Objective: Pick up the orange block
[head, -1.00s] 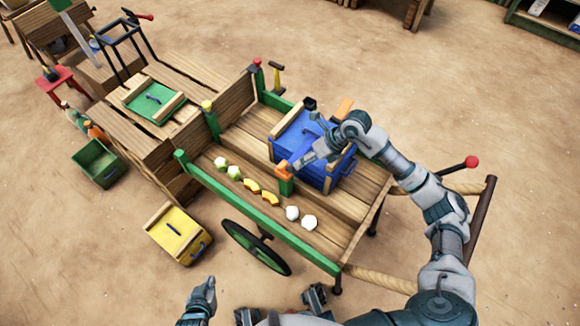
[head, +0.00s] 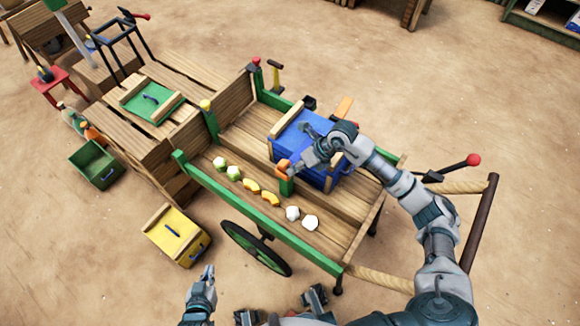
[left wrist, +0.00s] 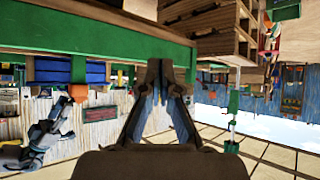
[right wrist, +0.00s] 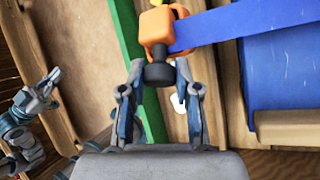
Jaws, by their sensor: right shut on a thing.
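My left gripper (head: 208,270) is low, in front of the cart. Its fingertips (left wrist: 160,64) meet, empty.
Green, orange and white pieces (head: 262,194) lie in a row along the cart's front. A green rail (head: 235,207) edges it. A yellow box (head: 176,236) and a green crate (head: 95,166) stand on the sandy ground. Another orange piece (head: 344,107) is behind the blue box.

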